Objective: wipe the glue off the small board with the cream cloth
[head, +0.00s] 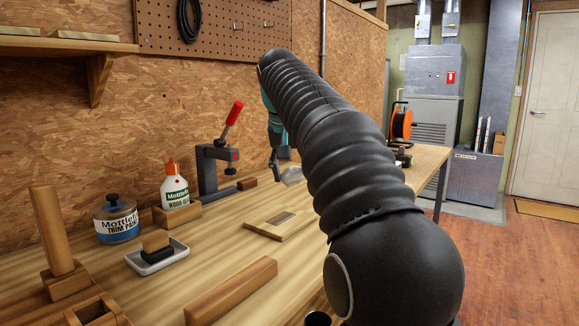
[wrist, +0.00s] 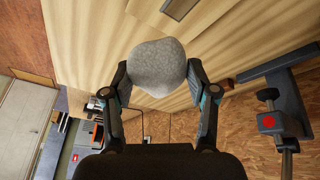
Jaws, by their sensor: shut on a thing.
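My gripper (wrist: 157,78) is shut on a bunched pale greyish cloth (wrist: 157,62), seen between the two fingers in the wrist view. In the head view my gripper (head: 279,158) is beyond the small board, partly hidden by my arm, with the cloth (head: 292,175) low at its tip. I cannot tell whether the cloth touches the bench. The patch (wrist: 179,8) also shows at the top edge of the wrist view. The cloth is apart from the board.
A clamp with a red handle (head: 213,165) stands left of my gripper. A glue bottle (head: 174,188), a paint can (head: 117,220), a dish with a block (head: 160,260) and a wooden bar (head: 232,292) are on the bench (head: 215,240). Bare bench surrounds the board's left side.

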